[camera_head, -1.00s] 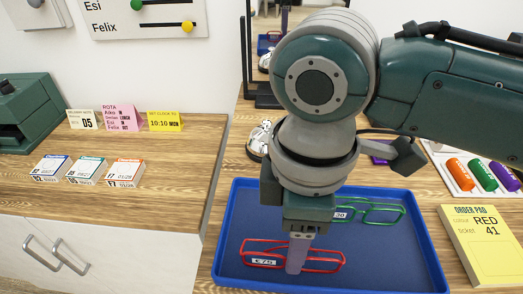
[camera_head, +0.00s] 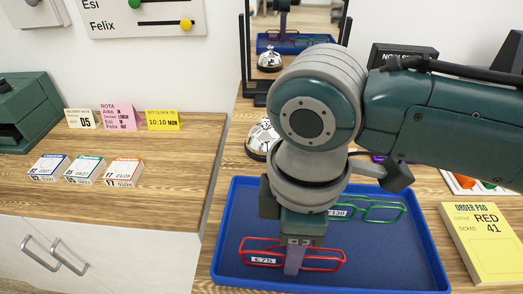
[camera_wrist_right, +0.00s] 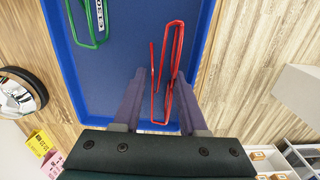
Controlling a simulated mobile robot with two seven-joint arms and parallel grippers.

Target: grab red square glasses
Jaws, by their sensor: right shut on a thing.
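The red square glasses (camera_head: 322,258) are in the blue tray (camera_head: 226,235), near its front, with a white price tag reading £75. My right gripper (camera_head: 292,271) reaches down over them and is shut on their frame near the middle. In the right wrist view the red glasses (camera_wrist_right: 171,70) run between my two purple fingers (camera_wrist_right: 160,78). I cannot tell whether they still touch the tray floor. Green glasses (camera_head: 378,207) lie behind them in the tray, partly hidden by my wrist. My left gripper is not in view.
A yellow order pad (camera_head: 483,243) reading RED 41 lies right of the tray. A bell (camera_head: 262,138) and a mirror (camera_head: 293,35) stand behind. Small calendar blocks (camera_head: 84,169) and cards are on the left counter. The tray's right front is bare.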

